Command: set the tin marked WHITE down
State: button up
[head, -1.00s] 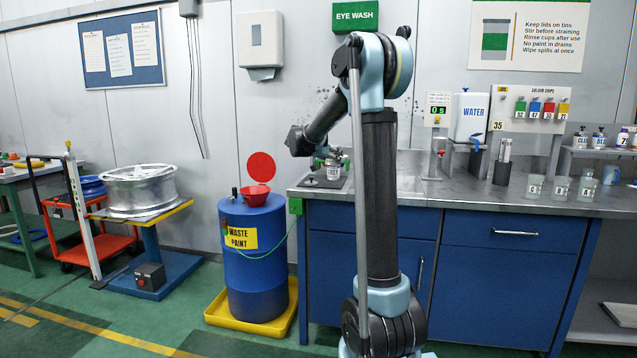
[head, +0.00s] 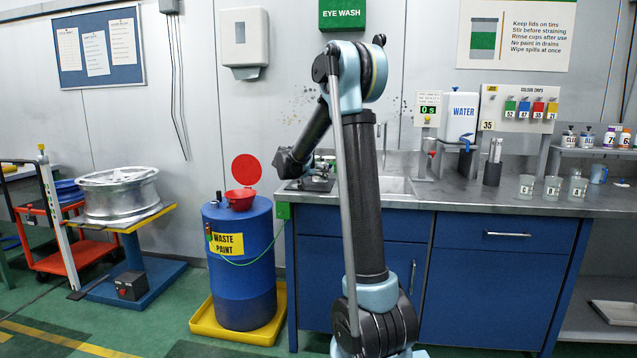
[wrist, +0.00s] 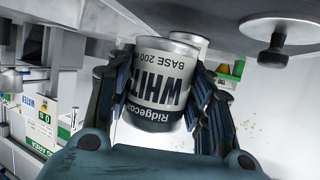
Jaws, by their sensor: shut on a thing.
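The tin marked WHITE (wrist: 155,95) is between the two dark fingers of my gripper (wrist: 165,80) in the wrist view, its label upside down in the picture. The fingers press on both sides of the tin. A pale rounded shape (wrist: 190,39) shows just past its far end; I cannot tell whether it is another thing or a reflection. In the head view my gripper (head: 316,179) is low over the left end of the steel bench (head: 400,197). The tin is not clear there, and I cannot tell whether it touches the bench.
A black knob (wrist: 277,55) on a grey surface is close to the tin in the wrist view. A sink (head: 396,186) lies right of my gripper. A blue waste paint drum (head: 240,280) with a red funnel (head: 240,199) stands left of the bench. Cups (head: 552,188) stand further right.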

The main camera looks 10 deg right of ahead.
jog(key=shift+f, duration=1.4)
jog(key=o, duration=1.1)
